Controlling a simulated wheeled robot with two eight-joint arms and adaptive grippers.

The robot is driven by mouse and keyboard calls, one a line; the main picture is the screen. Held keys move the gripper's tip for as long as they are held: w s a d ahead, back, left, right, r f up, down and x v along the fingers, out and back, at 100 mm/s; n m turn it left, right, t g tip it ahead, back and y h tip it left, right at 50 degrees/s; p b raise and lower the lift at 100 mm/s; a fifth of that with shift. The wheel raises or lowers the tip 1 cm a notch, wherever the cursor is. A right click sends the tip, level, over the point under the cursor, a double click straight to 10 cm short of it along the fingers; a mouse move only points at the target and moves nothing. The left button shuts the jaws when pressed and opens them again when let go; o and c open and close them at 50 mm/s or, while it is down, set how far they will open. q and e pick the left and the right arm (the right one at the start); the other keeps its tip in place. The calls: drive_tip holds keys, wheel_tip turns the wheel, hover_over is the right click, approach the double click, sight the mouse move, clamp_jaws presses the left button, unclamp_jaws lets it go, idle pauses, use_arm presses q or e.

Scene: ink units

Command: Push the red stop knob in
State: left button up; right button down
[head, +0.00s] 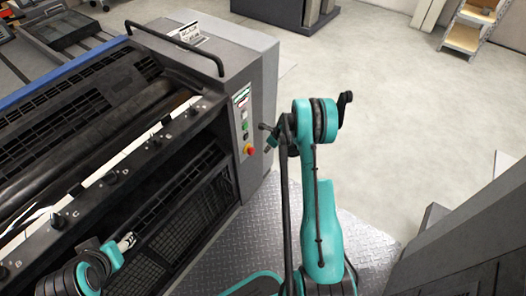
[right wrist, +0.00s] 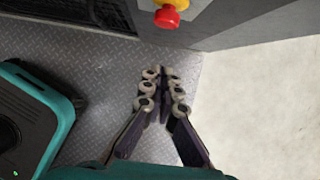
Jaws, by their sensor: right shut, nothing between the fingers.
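The red stop knob (head: 249,150) sits on a yellow collar low on the control strip at the press's end panel. It also shows at the top of the right wrist view (right wrist: 167,17), beyond my fingertips. My right gripper (right wrist: 165,74) is shut and empty, with a visible gap between its fingertips and the knob. In the head view my right gripper (head: 266,130) is small and partly hidden by its own arm, just right of the knob. My left gripper (head: 127,241) is at the lower left over the press; its fingers are too small to read.
The control strip (head: 242,118) carries several other buttons above the knob. The press (head: 150,130) fills the left. A diamond-plate floor (head: 215,248) lies below, with open concrete floor (head: 400,110) to the right. A grey machine (head: 470,250) stands at the lower right.

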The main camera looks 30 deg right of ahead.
drive_tip(key=shift+v, duration=1.45)
drive_tip(key=shift+s, duration=0.1)
drive_tip(key=s+a+r+n, duration=0.2)
drive_tip(key=a+r+n, duration=0.3)
drive_tip(key=r, duration=0.3)
drive_tip(key=s+a+r+n+t+h, duration=0.15)
drive_tip(key=a+r+n, duration=0.25)
drive_tip(key=r, duration=0.4)
drive_tip(key=s+a+r+n+g, duration=0.1)
drive_tip(key=s+a+r+n, duration=0.2)
drive_tip(key=a+r+n, duration=0.35)
drive_tip(key=s+a+r+n+t, duration=0.1)
drive_tip(key=s+a+r+n, duration=0.2)
drive_tip(key=s+n, duration=0.5)
drive_tip(key=s+a+r+n+t, duration=0.1)
drive_tip(key=s+a+r+n, duration=0.3)
drive_tip(key=s+n, duration=0.4)
drive_tip(key=s+a, duration=0.1)
drive_tip(key=s, duration=0.2)
drive_tip(key=shift+s+a+r+t, duration=0.15)
drive_tip(key=shift+s+a+t, duration=0.05)
drive_tip(key=shift+a+t, duration=0.2)
